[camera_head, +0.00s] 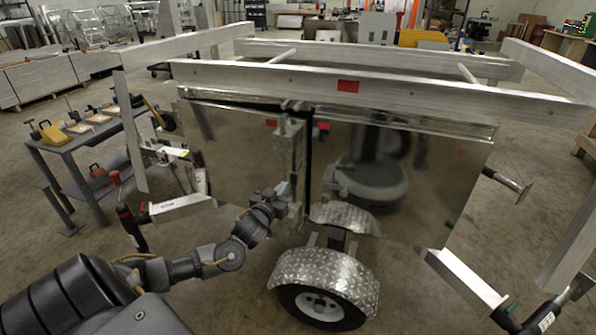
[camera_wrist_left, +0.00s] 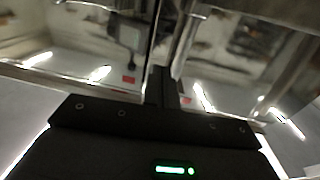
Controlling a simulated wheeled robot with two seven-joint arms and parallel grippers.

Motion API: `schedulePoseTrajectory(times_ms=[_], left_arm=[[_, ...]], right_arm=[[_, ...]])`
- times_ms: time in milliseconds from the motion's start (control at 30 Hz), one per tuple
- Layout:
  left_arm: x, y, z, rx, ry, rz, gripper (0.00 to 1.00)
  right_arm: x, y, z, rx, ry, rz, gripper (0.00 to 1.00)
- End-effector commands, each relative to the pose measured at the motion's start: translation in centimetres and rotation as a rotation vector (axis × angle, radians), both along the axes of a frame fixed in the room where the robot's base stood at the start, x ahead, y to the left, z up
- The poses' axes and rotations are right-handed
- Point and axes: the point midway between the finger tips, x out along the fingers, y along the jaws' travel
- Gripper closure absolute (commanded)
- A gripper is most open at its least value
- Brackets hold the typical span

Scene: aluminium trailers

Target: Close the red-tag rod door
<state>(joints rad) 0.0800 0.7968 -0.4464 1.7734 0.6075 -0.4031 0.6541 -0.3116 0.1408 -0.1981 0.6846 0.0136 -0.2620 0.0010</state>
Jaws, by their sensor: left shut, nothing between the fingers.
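The aluminium trailer has two shiny panels at its near side, a left panel (camera_head: 235,150) and a right panel (camera_head: 425,180). A dark upright gap (camera_head: 309,160) shows between them, beside an upright metal rod and latch assembly (camera_head: 292,150). A red tag (camera_head: 347,86) is on the top rail; small red marks show on the left panel and near the gap, perhaps tags or reflections. My left gripper (camera_head: 284,197) is at the lower end of the rod assembly; contact cannot be told. In the left wrist view its fingers (camera_wrist_left: 165,88) are shut and empty. My right gripper is not visible.
A diamond-plate fender (camera_head: 325,268) and wheel (camera_head: 322,305) are below the rod. A grey tool table (camera_head: 80,140) stands at left. Metal arms with handles (camera_head: 165,208) stick out at left and right (camera_head: 460,280).

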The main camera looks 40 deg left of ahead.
Motion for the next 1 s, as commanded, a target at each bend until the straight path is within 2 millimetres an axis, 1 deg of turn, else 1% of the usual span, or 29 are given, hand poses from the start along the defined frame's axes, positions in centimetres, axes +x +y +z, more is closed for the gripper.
schedulePoseTrajectory(times_ms=[33,300,500,600,700,1000], left_arm=[[1.1,0.2,0.2,0.002,-0.003,0.001,1.00],[6.5,1.6,0.1,0.000,-0.002,0.001,1.00],[9.4,2.4,0.1,0.000,0.000,0.000,1.00],[10.3,2.6,0.0,0.000,0.000,-0.001,1.00],[10.7,2.7,0.0,0.000,0.001,-0.002,1.00],[10.9,2.7,0.0,-0.001,0.001,-0.002,1.00]], right_arm=[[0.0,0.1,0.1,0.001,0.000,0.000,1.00],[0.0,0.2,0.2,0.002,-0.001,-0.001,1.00],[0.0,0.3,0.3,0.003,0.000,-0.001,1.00],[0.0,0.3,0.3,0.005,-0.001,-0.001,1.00],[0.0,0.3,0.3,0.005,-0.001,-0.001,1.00],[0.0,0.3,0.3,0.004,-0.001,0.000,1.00]])
